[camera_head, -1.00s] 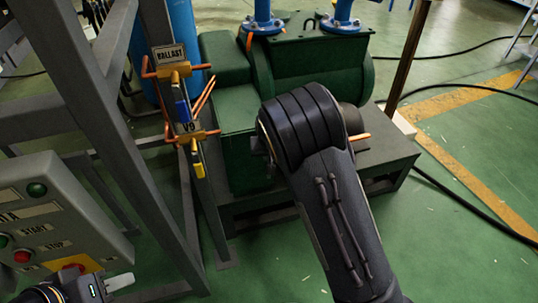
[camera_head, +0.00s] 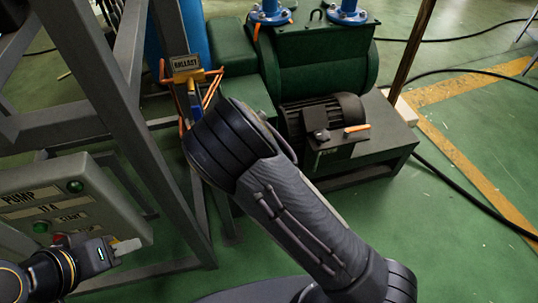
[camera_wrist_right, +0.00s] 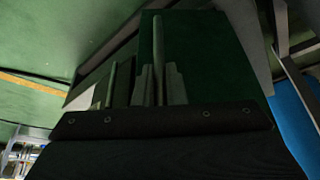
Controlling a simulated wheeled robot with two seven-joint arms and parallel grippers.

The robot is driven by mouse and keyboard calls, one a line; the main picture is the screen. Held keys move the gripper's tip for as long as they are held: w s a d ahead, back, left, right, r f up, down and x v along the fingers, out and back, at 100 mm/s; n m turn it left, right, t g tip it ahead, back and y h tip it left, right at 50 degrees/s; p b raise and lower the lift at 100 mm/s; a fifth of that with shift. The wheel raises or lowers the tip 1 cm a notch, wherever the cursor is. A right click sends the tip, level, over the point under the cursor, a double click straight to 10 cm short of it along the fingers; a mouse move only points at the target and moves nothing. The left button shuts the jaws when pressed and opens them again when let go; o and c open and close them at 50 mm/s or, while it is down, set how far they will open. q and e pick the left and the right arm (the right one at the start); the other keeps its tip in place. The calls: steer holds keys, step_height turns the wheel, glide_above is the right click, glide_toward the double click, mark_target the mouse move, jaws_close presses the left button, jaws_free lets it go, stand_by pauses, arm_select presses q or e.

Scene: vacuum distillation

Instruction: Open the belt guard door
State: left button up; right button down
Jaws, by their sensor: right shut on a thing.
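In the right wrist view a dark green panel (camera_wrist_right: 208,60), which looks like the belt guard door, fills the middle. A thin upright bar (camera_wrist_right: 158,42), seemingly its handle, runs down between the fingers of my right gripper (camera_wrist_right: 160,85), which is shut on it. In the head view my right arm hides that gripper and the front of the green guard housing (camera_head: 245,92); how far the door stands open cannot be seen. My left gripper (camera_head: 127,246) is at the lower left, in front of the control box, clear of the guard; its jaw opening is unclear.
A dark motor (camera_head: 322,112) with an orange-tipped lever sits on the grey base (camera_head: 385,150). Grey frame posts (camera_head: 120,110) and the BALLAST valve (camera_head: 187,72) stand left of the pump. The pump control box (camera_head: 70,205) is near my left gripper.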

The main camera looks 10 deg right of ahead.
steer(key=shift+s+a+p, duration=0.25)
steer(key=shift+s+a, duration=0.1)
steer(key=shift+a, duration=0.5)
steer(key=shift+s+a+p, duration=0.25)
steer(key=shift+s+a, duration=0.15)
steer(key=shift+a, duration=0.4)
steer(key=shift+s+a+p, duration=0.25)
steer(key=shift+s+a, duration=0.1)
steer(key=shift+a, duration=0.6)
steer(key=c, duration=1.5)
jaws_free()
steer(key=shift+w, duration=0.1)
steer(key=s+a+r, duration=0.1)
steer(key=s+a, duration=0.1)
steer(key=s, duration=0.1)
steer(key=s+a+r+p, duration=0.1)
steer(key=s+a, duration=0.1)
steer(key=s, duration=0.2)
steer(key=s+a+p, duration=0.1)
steer(key=s+a, duration=0.2)
steer(key=s, duration=0.1)
steer(key=shift+s+r, duration=0.1)
steer(key=shift+r, duration=0.3)
